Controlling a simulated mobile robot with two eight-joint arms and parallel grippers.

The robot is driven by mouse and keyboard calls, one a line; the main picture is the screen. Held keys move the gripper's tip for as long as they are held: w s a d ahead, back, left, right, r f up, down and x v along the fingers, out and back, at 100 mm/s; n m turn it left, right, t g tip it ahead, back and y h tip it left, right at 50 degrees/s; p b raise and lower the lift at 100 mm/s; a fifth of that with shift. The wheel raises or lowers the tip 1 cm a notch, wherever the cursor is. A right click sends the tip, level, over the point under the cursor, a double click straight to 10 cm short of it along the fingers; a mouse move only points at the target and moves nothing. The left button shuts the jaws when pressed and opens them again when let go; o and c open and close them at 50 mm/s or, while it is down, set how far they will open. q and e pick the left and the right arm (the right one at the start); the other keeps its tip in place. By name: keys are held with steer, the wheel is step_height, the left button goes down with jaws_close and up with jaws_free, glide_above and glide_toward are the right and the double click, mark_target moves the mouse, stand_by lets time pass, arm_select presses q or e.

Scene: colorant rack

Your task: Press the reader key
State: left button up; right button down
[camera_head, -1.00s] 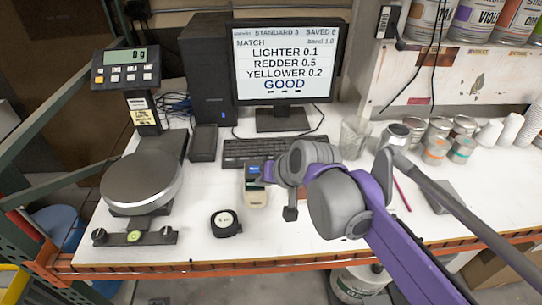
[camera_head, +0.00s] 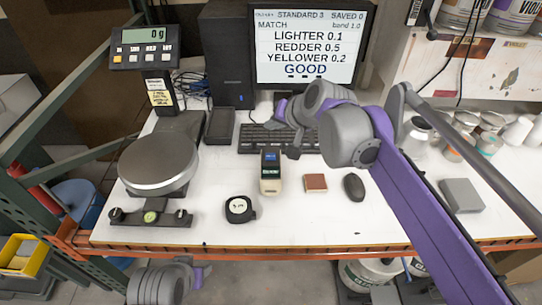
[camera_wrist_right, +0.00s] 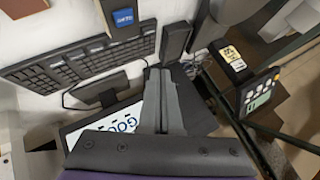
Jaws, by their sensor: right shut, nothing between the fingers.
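The reader's key is too small to make out.
The monitor (camera_head: 310,45) reads "GOOD" behind the keyboard (camera_head: 255,138). A scale (camera_head: 158,160) stands at left, a round black gauge (camera_head: 239,208) front left of the reader. A red-brown block (camera_head: 315,183) and a dark mouse (camera_head: 354,187) lie right. The front centre is clear.

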steer(key=b, duration=0.4)
glide_above(273, 159)
step_height(273, 159, down, 7)
steer(key=shift+r, duration=0.1)
arm_select(q)
step_height(273, 159, down, 6)
steer(key=s, duration=0.1)
steer(key=shift+s+f+b, duration=0.15)
steer(key=shift+s+b, duration=0.2)
steer(key=shift+b, duration=0.1)
arm_select(e)
steer(key=shift+f, duration=0.75)
arm_select(q)
steer(key=shift+f, duration=0.1)
arm_select(e)
steer(key=shift+f, duration=0.4)
arm_select(q)
steer(key=shift+s+f, duration=0.1)
steer(key=shift+f, duration=0.05)
arm_select(e)
steer(key=shift+f, duration=0.35)
stand_by(0.5)
arm_select(q)
steer(key=shift+w+r+p, duration=0.2)
steer(key=shift+r+p, duration=0.25)
steer(key=shift+r, duration=0.25)
arm_select(e)
steer(key=shift+r, duration=0.75)
